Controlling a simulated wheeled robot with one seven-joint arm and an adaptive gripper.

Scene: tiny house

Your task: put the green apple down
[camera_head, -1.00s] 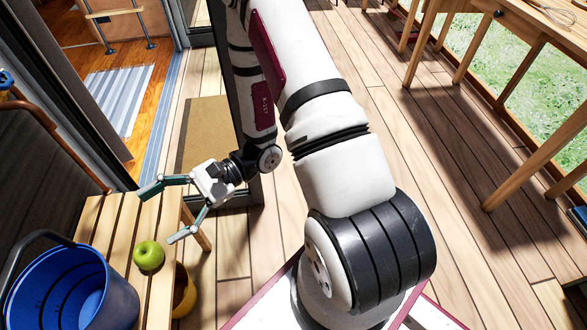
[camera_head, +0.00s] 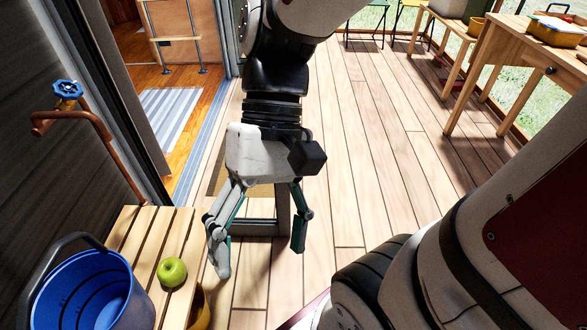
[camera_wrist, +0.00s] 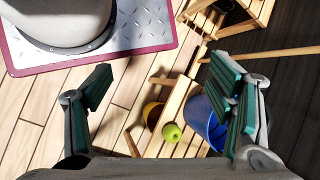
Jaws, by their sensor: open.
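The green apple (camera_head: 172,271) rests on the slatted wooden bench (camera_head: 140,226), just right of the blue bucket (camera_head: 92,296). My gripper (camera_head: 259,262) is open and empty, to the right of the bench and apart from the apple in the head view. In the wrist view the apple (camera_wrist: 172,132) shows on the bench between my spread fingers (camera_wrist: 165,110), some way off. The blue bucket (camera_wrist: 205,122) is partly hidden behind the right finger there.
A yellow pot (camera_head: 199,308) stands low beside the bench. A copper pipe with a blue valve (camera_head: 68,92) is on the left wall. A wooden table (camera_head: 500,62) stands at the right. The plank floor between is clear.

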